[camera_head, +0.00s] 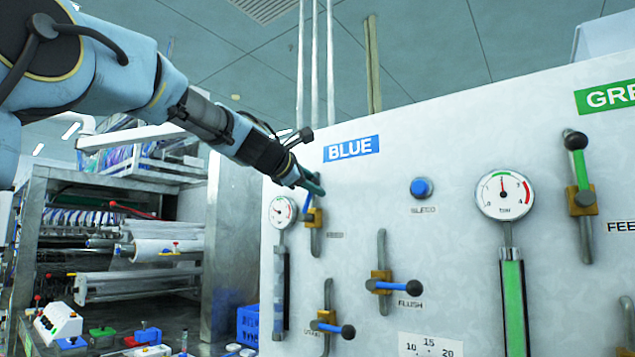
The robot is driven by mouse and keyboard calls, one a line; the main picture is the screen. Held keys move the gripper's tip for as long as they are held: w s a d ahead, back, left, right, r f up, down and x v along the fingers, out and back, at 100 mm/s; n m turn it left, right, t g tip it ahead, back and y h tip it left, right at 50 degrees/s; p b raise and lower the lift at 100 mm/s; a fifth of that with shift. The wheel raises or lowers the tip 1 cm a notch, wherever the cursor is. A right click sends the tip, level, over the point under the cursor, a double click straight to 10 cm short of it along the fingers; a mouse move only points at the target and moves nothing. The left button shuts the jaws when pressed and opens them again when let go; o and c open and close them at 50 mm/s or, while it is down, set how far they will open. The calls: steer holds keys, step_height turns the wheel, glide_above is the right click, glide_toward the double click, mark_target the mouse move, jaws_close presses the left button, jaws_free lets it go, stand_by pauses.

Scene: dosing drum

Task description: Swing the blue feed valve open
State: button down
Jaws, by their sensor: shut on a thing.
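The blue feed valve (314,217) is on the white panel below the BLUE sign (351,148), with the word FEED beside it. It has a brass body on a short vertical pipe. Its blue lever rises from the body, roughly upright along the pipe. My gripper (312,186) comes in from the upper left and is shut on the upper end of this lever. The jaws hide the lever's knob and the exact contact.
Below are the blue flush valve (382,285) and another blue-levered valve (328,325), both levers pointing right. A gauge (285,212) is close left of the feed valve. A blue button (421,188) and larger gauge (504,195) are to the right. Machinery (130,230) stands left.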

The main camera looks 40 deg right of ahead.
steer(key=shift+w+a+r, duration=0.1)
steer(key=shift+w, duration=0.15)
steer(key=c, duration=0.5)
jaws_free()
steer(key=shift+s, duration=0.1)
steer(key=b+v, duration=0.4)
steer(key=v, duration=0.6)
steer(key=shift+a, duration=0.35)
steer(key=shift+s, duration=0.1)
